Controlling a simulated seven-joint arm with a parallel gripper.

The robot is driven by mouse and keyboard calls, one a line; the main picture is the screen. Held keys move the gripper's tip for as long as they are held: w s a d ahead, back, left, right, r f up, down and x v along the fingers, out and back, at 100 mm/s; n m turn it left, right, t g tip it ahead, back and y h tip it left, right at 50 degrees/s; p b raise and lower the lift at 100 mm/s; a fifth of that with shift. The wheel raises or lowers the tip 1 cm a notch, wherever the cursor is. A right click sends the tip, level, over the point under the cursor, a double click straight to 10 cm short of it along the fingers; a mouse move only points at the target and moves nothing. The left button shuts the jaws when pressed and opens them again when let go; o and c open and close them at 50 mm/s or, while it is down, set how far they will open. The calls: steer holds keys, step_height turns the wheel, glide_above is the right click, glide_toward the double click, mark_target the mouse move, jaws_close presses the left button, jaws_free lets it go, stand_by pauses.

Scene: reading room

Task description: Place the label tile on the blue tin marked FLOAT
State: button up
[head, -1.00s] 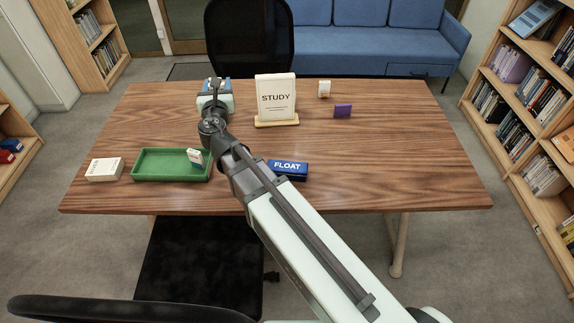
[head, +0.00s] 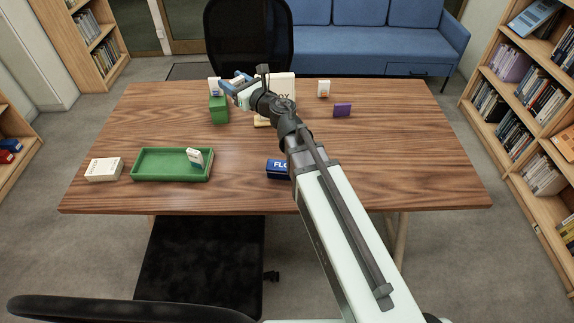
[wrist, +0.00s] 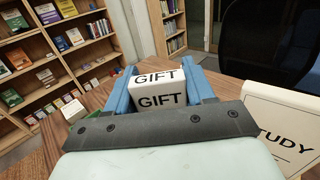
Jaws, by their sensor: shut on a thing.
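My gripper (head: 229,85) is over the back left of the table, shut on a white tile. The tile shows in the wrist view (wrist: 160,90) between the blue fingers, marked GIFT. In the head view the white tile (head: 215,87) is just above a green box (head: 219,110); I cannot tell whether they touch. The blue tin (head: 277,169) lies at the table's front middle, its right part hidden by my arm; only "FLO" shows. Nothing shows on the visible part of its top.
A green tray (head: 172,178) holds a small white tile (head: 195,158). A white box (head: 104,169) is left of it. The STUDY sign (wrist: 285,125) is partly behind my arm. A white tile (head: 323,88) and a purple block (head: 342,111) stand back right. The table's right side is clear.

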steer(key=s+d+n+g+y, duration=0.5)
steer(key=s+d+n+g, duration=0.4)
steer(key=s+d+g, duration=0.45)
glide_above(285, 165)
steer(key=shift+t, duration=0.35)
steer(key=shift+a+f, duration=0.2)
steer(key=shift+f, duration=7.5)
steer(key=shift+f, duration=0.1)
steer(key=o, duration=1)
steer(key=shift+o, duration=0.2)
steer(key=shift+d, duration=0.25)
steer(key=d, duration=1.1)
steer(key=shift+d, duration=0.25)
